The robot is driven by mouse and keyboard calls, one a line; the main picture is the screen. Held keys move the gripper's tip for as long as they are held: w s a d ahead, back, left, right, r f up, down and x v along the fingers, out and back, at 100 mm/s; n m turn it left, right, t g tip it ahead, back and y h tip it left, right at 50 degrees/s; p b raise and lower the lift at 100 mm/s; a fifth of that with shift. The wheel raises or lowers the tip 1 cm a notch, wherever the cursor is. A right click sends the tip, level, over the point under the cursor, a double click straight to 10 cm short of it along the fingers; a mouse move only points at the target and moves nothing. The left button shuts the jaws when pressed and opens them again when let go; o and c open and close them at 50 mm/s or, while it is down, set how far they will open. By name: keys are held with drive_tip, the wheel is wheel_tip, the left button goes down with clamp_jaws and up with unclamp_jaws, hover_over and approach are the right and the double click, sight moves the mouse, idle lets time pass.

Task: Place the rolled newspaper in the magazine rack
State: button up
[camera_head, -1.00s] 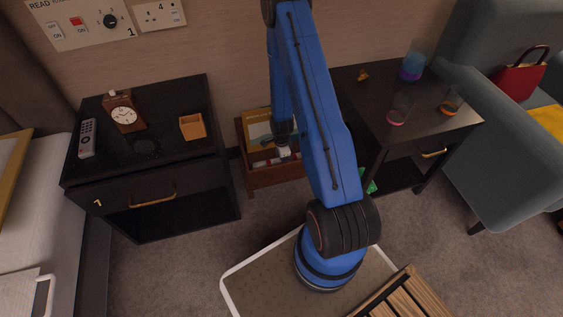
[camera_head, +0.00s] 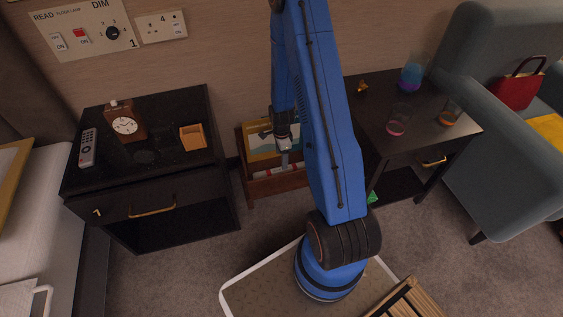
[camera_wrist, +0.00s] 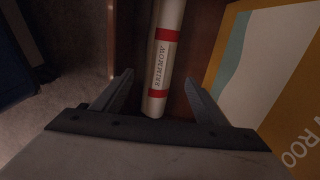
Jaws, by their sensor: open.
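The rolled newspaper (camera_wrist: 166,48) is white with red bands and printed lettering. It lies inside the brown wooden magazine rack (camera_head: 277,186), along the rack's front side; in the head view the roll (camera_head: 263,173) shows just above the front board. My gripper (camera_wrist: 160,92) is open, with one finger on each side of the newspaper's near end and a visible gap to each finger. In the head view my gripper (camera_head: 285,163) is over the rack, and its fingertips are hard to make out.
A yellow-framed magazine (camera_head: 259,143) stands in the rack behind the roll. A dark nightstand (camera_head: 150,185) stands left of the rack, and a dark side table (camera_head: 430,135) with glasses stands right. The wall is close behind. Carpet is clear in front.

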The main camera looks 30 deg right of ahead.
drive_tip(key=s+a+r+n+t, duration=0.1)
drive_tip(key=s+a+r+n, duration=0.15)
drive_tip(key=r, duration=0.85)
drive_tip(key=s+a+r+n+t, duration=0.1)
drive_tip(key=a+r+n, duration=0.25)
drive_tip(key=r, duration=0.65)
drive_tip(key=s+a+r+n, duration=0.2)
drive_tip(key=r+n, duration=0.2)
drive_tip(key=r, duration=0.7)
drive_tip(key=s+a+r+n+t, duration=0.1)
drive_tip(key=s+a+r+n, duration=0.2)
drive_tip(key=s+r+n, duration=0.2)
drive_tip(key=s+a+r+n+t, duration=0.1)
drive_tip(key=s+a+r+n, duration=0.3)
drive_tip(key=s+r, duration=0.7)
drive_tip(key=s+n, duration=0.2)
drive_tip(key=s, duration=0.4)
drive_tip(key=shift+s+r+t, duration=0.25)
drive_tip(key=shift+r+t, duration=0.1)
drive_tip(key=shift+t, duration=0.05)
